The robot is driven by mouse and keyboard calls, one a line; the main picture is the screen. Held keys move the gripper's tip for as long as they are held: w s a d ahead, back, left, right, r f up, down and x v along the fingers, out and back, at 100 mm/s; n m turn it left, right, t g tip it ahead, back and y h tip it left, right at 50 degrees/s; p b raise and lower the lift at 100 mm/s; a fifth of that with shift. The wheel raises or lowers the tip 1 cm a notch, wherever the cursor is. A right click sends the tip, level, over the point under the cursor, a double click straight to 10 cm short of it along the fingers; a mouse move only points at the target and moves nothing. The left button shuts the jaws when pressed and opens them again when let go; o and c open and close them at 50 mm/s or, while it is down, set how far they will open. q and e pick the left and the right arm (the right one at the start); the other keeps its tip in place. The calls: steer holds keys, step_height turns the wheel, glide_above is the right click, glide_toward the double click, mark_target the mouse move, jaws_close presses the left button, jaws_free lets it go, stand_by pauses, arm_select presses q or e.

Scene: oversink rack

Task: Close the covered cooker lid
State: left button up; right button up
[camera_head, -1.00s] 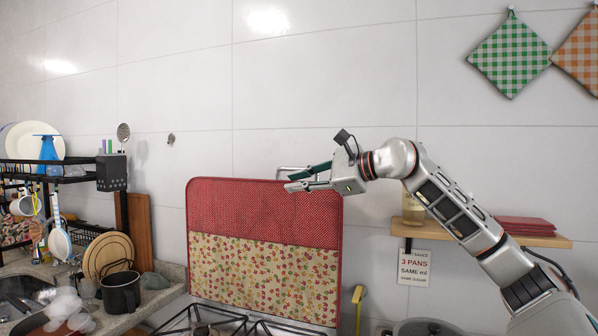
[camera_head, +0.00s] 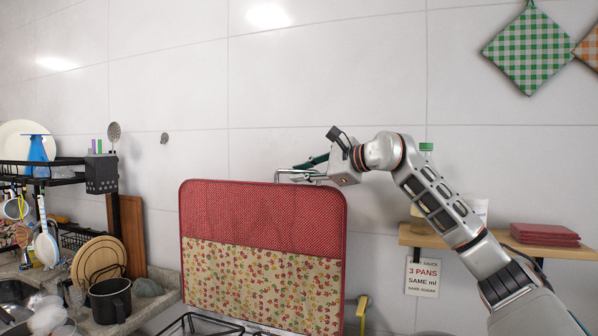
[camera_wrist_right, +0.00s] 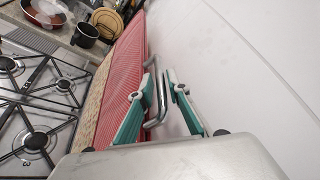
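The cooker lid (camera_head: 262,265) stands upright behind the stove. It wears a cover with a red dotted top and a floral lower part. In the right wrist view the covered lid (camera_wrist_right: 122,85) is seen from above along its edge, with a metal handle (camera_wrist_right: 159,104) on its wall side. My right gripper (camera_head: 284,172) is at the lid's top edge. In the wrist view its green fingers (camera_wrist_right: 160,84) are apart, with the handle between them; contact is unclear. My left gripper is out of view.
The stove (camera_wrist_right: 35,100) lies in front of the lid, its burners free of pots. A black pot (camera_head: 110,301) and dish rack (camera_head: 60,178) are at left. A wooden shelf (camera_head: 480,243) is under my right arm. A yellow-handled item (camera_head: 362,306) hangs right of the lid.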

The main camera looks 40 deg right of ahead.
steer(key=shift+w+a+f, duration=0.1)
steer(key=shift+w+f, duration=0.05)
steer(key=shift+w, duration=0.35)
jaws_close()
